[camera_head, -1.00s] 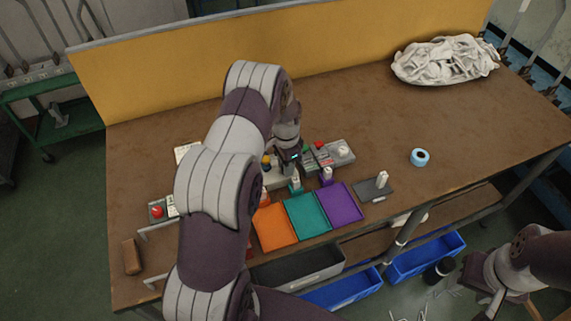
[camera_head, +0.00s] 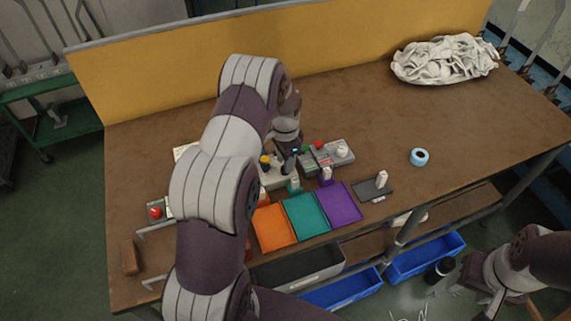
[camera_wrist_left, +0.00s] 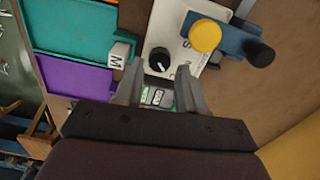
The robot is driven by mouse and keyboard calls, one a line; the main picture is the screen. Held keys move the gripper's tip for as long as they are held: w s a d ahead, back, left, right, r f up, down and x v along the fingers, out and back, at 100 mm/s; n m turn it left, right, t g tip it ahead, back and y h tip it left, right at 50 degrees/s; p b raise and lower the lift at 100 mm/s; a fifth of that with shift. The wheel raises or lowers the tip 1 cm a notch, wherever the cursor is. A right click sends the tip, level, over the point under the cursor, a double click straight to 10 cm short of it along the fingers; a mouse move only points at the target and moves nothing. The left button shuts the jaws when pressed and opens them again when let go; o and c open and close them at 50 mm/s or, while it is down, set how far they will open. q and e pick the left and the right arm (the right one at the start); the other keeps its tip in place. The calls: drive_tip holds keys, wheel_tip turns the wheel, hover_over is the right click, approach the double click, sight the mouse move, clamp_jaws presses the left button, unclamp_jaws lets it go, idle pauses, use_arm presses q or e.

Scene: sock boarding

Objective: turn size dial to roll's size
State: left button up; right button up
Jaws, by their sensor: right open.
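In the left wrist view a black dial knob (camera_wrist_left: 159,60) with a pale pointer mark sits on a white panel (camera_wrist_left: 178,62) with a printed letter S. My left gripper (camera_wrist_left: 160,68) is open, its two fingers on either side of the knob; I cannot tell if they touch it. In the head view my left gripper (camera_head: 284,162) is over the panel behind the trays. A light blue roll (camera_head: 419,157) lies on the table to the right; no size marking can be read on it. My right gripper (camera_head: 492,304) is low at the lower right, away from the table.
Orange (camera_head: 273,228), teal (camera_head: 306,216) and purple (camera_head: 339,203) trays lie at the front. A white block marked M (camera_wrist_left: 120,54) stands at the teal tray. A yellow button (camera_wrist_left: 205,36) is close to the knob. A white cloth pile (camera_head: 445,60) lies at the back right.

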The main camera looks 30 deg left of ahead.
use_arm(q)
wheel_tip(320, 180, up, 10)
drive_tip(key=b, duration=0.1)
drive_tip(key=shift+r, duration=0.1)
idle(0.3)
drive_tip(key=s+d+r+n, duration=0.1)
drive_tip(key=s+d+n, duration=0.2)
drive_tip(key=s+d, duration=0.3)
drive_tip(key=s+d+r+n+t, duration=0.1)
drive_tip(key=s+d+n, duration=0.2)
drive_tip(key=s, duration=1.1)
drive_tip(key=d, duration=0.3)
drive_tip(key=shift+n, duration=0.4)
